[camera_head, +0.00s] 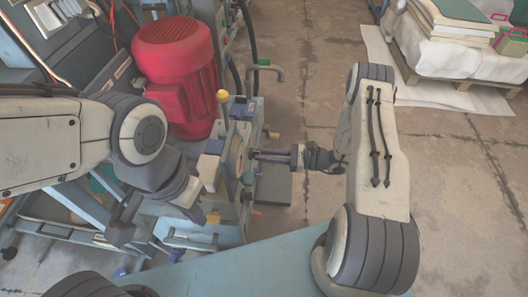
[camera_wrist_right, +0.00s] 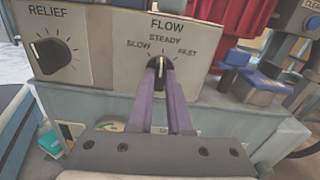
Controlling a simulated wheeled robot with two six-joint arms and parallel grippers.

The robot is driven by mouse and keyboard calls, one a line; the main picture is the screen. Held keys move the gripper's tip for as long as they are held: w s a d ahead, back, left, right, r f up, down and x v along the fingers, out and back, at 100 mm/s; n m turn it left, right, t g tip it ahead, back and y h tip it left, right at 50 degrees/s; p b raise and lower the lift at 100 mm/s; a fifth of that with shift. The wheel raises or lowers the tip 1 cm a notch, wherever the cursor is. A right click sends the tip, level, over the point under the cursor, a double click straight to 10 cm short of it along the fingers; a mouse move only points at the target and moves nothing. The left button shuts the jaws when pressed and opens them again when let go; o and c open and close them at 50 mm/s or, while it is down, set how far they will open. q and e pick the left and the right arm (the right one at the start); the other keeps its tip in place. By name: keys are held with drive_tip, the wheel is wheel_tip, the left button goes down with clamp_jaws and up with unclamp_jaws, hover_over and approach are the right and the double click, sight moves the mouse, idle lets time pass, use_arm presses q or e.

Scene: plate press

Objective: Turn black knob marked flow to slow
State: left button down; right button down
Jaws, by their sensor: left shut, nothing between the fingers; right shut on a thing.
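The black flow knob (camera_wrist_right: 157,64) sits on a pale panel (camera_wrist_right: 122,75) under the word FLOW in the right wrist view, with SLOW at left, STEADY at top and FAST at right. Its white pointer line stands nearly upright, toward STEADY. My right gripper (camera_wrist_right: 160,78) is shut on this knob, one purple finger on each side. In the head view the right gripper (camera_head: 256,155) reaches leftward to the machine, and the knob cannot be made out there. My left gripper (camera_head: 198,214) is shut and empty, low in front of the machine.
A second black knob marked RELIEF (camera_wrist_right: 53,54) is left of the flow panel. A red motor (camera_head: 176,70) and a yellow ball-topped lever (camera_head: 222,97) stand by the machine. Open floor (camera_head: 315,110) lies to the right, with a loaded pallet (camera_head: 460,80) at back right.

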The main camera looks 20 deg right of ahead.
drive_tip(key=shift+d+n+p, duration=0.1)
drive_tip(key=shift+n+p, duration=0.95)
drive_tip(key=shift+n, duration=2.85)
drive_tip(key=shift+w+f+n, duration=0.1)
drive_tip(key=shift+n, duration=0.2)
drive_tip(key=c, duration=0.9)
unclamp_jaws()
drive_tip(key=shift+o, duration=0.2)
drive_tip(key=p+v, duration=0.1)
drive_tip(key=v, duration=0.9)
drive_tip(key=shift+d+p, duration=0.2)
drive_tip(key=shift+p, duration=0.15)
